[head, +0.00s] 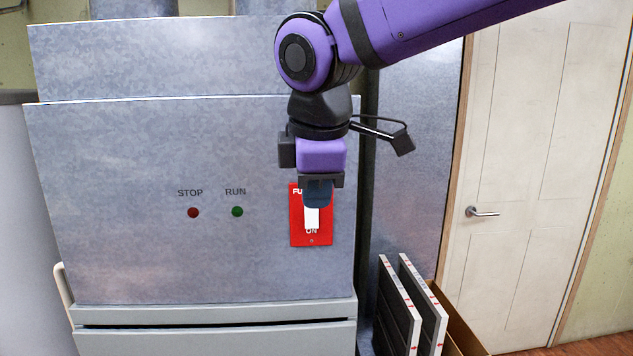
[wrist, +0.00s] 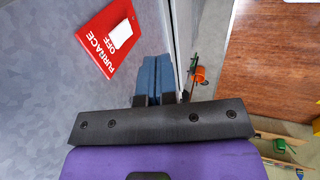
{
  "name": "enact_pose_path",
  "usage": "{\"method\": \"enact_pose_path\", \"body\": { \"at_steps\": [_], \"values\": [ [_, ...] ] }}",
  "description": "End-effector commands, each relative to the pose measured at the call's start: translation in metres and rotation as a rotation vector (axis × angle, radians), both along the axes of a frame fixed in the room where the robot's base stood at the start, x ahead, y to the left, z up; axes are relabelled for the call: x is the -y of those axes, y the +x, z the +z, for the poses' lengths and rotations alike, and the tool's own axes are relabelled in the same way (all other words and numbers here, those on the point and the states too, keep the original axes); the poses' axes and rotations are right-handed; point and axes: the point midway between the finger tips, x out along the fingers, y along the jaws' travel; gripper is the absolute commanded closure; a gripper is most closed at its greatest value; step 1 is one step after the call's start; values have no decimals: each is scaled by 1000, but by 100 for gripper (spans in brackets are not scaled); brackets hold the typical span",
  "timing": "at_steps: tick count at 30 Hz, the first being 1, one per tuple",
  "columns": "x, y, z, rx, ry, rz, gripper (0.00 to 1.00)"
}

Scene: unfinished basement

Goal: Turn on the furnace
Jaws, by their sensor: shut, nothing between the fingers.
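The furnace (head: 130,255) is a grey metal cabinet filling the left and middle of the head view. Its red switch plate (head: 298,236) is on the front at the right. The white switch lever (head: 312,216) points down in the head view, its end by the word ON. In the wrist view the plate (wrist: 96,30) shows FURNACE and OFF uncovered beside the lever (wrist: 121,34). My gripper (head: 317,200) is shut and empty, with blue fingers pointing down in front of the plate's upper part. The fingers (wrist: 156,72) appear apart from the lever in the wrist view.
A red STOP lamp (head: 193,212) and green RUN lamp (head: 237,211) are left of the plate; I cannot tell whether either is lit. Flat panels (head: 412,305) stand in a box at the lower right. A white door (head: 535,150) is farther right.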

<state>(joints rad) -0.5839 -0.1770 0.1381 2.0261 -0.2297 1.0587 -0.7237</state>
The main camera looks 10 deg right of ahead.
Motion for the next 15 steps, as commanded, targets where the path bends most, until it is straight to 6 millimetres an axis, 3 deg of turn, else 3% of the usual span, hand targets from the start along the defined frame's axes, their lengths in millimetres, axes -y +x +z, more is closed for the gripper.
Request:
{"method": "enact_pose_path", "body": {
  "at_steps": [10,15],
  "values": [
    [1,21,-62,-3,-2,0,100],
    [2,45,-65,-1,-1,-1,100]
  ]
}}
